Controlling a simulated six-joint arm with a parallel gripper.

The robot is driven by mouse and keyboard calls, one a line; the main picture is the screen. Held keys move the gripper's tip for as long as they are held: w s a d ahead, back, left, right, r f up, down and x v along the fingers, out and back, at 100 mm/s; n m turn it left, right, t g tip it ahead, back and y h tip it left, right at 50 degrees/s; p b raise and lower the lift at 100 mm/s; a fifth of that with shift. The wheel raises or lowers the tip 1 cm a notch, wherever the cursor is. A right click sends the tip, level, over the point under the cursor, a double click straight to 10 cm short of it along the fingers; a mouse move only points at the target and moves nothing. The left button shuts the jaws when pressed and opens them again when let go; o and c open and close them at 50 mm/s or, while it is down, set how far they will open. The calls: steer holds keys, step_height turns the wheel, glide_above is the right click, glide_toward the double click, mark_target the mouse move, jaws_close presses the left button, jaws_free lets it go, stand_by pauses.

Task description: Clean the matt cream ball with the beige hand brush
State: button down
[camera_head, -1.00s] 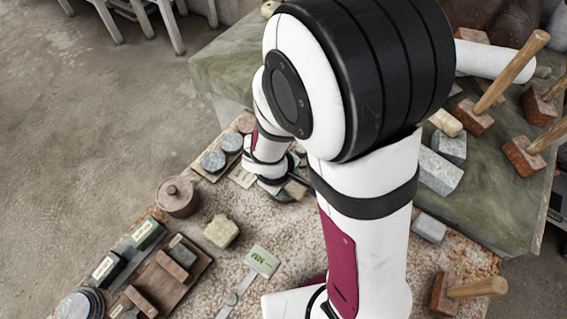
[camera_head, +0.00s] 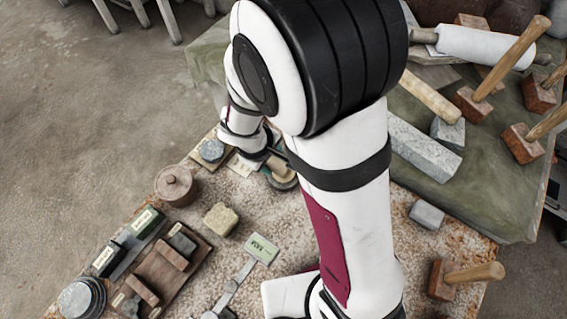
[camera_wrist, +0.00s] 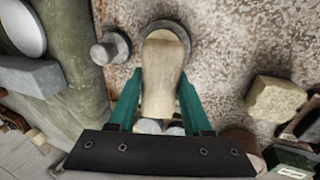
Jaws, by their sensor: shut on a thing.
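My gripper (camera_wrist: 157,108) has teal fingers and is shut on the beige hand brush (camera_wrist: 161,78). In the wrist view the brush points away from the fingers, and its far end overlaps a round, grey-rimmed thing (camera_wrist: 166,27) on the table. In the head view my arm hides most of the gripper, and only a bit of the beige brush (camera_head: 279,166) shows beside it. I cannot make out the cream ball for certain in either view now. A smooth whitish shape (camera_wrist: 22,28) is cut off at the wrist view's upper left; I cannot tell what it is.
A small grey knobbed piece (camera_wrist: 110,48) stands close beside the brush. A rough yellowish block (camera_head: 220,219), a lidded brown pot (camera_head: 177,185) and a wooden tray (camera_head: 165,268) lie left of my arm. Mallets and stone blocks (camera_head: 424,148) crowd the right.

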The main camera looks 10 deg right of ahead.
steer(key=shift+s+d+r, duration=0.5)
steer(key=shift+s+r, duration=0.05)
steer(key=shift+s, duration=0.2)
steer(key=shift+w+d+f, duration=0.2)
steer(key=shift+w+d, duration=0.6)
steer(key=shift+s+a, duration=0.85)
steer(key=shift+a, duration=0.05)
steer(key=shift+w+d+f, duration=0.15)
steer(key=shift+d+f, duration=0.05)
steer(key=shift+f, duration=0.35)
